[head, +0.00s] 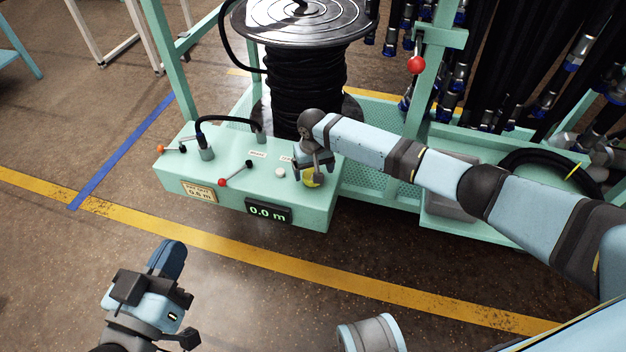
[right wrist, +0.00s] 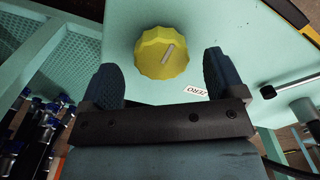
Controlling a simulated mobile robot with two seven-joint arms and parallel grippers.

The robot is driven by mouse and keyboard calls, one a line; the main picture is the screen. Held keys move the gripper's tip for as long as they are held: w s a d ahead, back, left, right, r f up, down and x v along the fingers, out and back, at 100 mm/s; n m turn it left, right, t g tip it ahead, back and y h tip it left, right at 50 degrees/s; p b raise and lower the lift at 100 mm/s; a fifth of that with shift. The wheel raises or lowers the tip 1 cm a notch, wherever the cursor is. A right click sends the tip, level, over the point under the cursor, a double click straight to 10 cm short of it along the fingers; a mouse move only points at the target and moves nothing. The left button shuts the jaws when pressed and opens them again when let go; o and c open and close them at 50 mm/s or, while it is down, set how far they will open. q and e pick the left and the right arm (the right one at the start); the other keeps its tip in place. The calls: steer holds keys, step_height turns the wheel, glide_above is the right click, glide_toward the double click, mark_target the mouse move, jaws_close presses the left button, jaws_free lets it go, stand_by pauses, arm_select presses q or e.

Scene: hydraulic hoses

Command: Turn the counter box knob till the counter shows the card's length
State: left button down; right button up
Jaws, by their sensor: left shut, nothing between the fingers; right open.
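The counter box (head: 235,185) is a mint green box with a dark counter (head: 268,213) on its front that reads 0.0 m. The cream card (head: 199,191) on the same front shows a length in m; its digits are too small to read surely. The yellow knob (head: 311,181) is partly hidden under my right gripper (head: 314,164). In the right wrist view the ridged knob (right wrist: 162,53) with a grey pointer line lies ahead of the open right fingers (right wrist: 160,78), apparently not gripped. My left gripper (head: 168,258) is shut and empty over the floor, in front of the box.
A reel of black hose (head: 305,85) stands behind the box. A green post (head: 428,80) rises behind my right arm.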

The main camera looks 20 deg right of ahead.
steer(key=shift+f+b, duration=0.35)
steer(key=shift+f, duration=0.9)
arm_select(q)
steer(key=shift+d+f+g, duration=0.1)
steer(key=shift+f+g, duration=0.2)
steer(key=shift+f, duration=0.6)
arm_select(e)
steer(key=c, duration=0.9)
steer(key=n+p, duration=0.1)
steer(key=p, duration=0.2)
steer(key=n+p, duration=0.2)
steer(key=p, duration=0.2)
steer(key=shift+s+r+n, duration=0.1)
steer(key=shift+r+n, duration=0.2)
steer(key=shift+f+n+p, duration=0.25)
steer(key=shift+n+p, duration=0.05)
steer(key=shift+n, duration=0.4)
arm_select(q)
step_height(320, 180, up, 6)
steer(key=a+t+y, duration=0.1)
steer(key=t, duration=0.1)
steer(key=shift+a+r+n, duration=0.25)
steer(key=shift+n, duration=0.15)
arm_select(e)
steer(key=shift+n, duration=0.3)
arm_select(q)
steer(key=shift+a+f, duration=0.15)
steer(key=shift+f, duration=0.05)
arm_select(e)
steer(key=shift+n, duration=0.4)
